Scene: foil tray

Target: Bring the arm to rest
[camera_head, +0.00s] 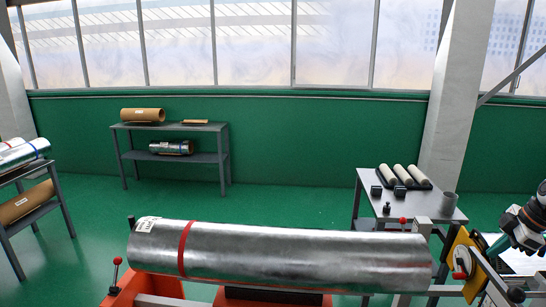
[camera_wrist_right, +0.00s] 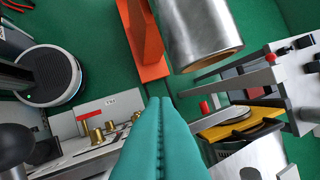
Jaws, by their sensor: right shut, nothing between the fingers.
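My right arm comes in at the right edge of the head view. Its teal gripper (camera_head: 497,245) is beside the yellow-edged part of the machine. In the right wrist view the teal fingers (camera_wrist_right: 161,101) are pressed together, with nothing between them. The fingertips point towards the gap between the orange stand and the machine parts and look apart from both. My left gripper does not show.
A big silver foil roll (camera_head: 300,256) with a red band lies across the front; its end (camera_wrist_right: 203,38) and an orange stand (camera_wrist_right: 148,45) show in the wrist view. A grey table (camera_head: 405,210) stands behind. Shelves (camera_head: 170,127) are at the back. Green floor between is free.

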